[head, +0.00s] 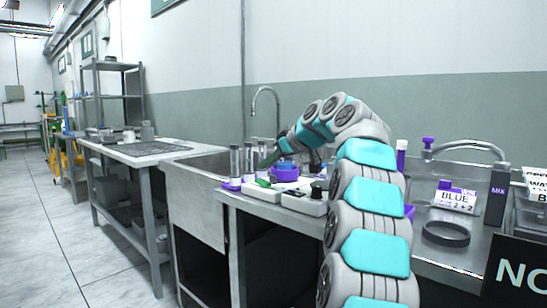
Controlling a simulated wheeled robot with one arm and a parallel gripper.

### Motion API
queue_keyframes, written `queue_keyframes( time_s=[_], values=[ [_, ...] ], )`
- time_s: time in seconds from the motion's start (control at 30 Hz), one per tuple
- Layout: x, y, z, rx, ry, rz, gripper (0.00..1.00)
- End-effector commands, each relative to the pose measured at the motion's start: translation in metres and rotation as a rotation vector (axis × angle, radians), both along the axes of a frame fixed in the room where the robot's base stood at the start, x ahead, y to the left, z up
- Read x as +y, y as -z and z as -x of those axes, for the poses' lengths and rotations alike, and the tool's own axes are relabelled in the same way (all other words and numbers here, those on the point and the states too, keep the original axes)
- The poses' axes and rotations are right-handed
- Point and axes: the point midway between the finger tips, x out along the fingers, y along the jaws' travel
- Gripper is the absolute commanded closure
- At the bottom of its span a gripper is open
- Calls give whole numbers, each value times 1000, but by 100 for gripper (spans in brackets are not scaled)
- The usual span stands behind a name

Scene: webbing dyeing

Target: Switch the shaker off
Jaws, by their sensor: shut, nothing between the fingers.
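A white low device, which looks like the shaker (300,201), sits near the front edge of the steel counter. It has a green part (263,183) at its left and a black knob (316,191) at its right. I cannot tell which of these is its switch or what position it is in. A purple round part (285,173) is just behind it. My gripper (266,163) is shut and empty, above and behind the green part, pointing left and down. It looks apart from the device, but the depth is hard to judge.
Several clear tubes with purple bases (235,165) stand left of the device, close to my gripper. A tap (266,92) rises behind. A sink (195,190) is at the left. A card reading BLUE (455,199) and a dark ring (446,234) are at the right.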

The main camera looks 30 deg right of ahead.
Motion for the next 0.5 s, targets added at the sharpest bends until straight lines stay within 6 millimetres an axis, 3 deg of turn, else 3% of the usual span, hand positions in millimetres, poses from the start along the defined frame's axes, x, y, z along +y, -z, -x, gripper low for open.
queue_keyframes(
  time_s=[0.3,0.5],
  values=[
    [1,25,-4,7,0,-3,100],
    [2,28,-4,5,0,-1,100]
  ],
)
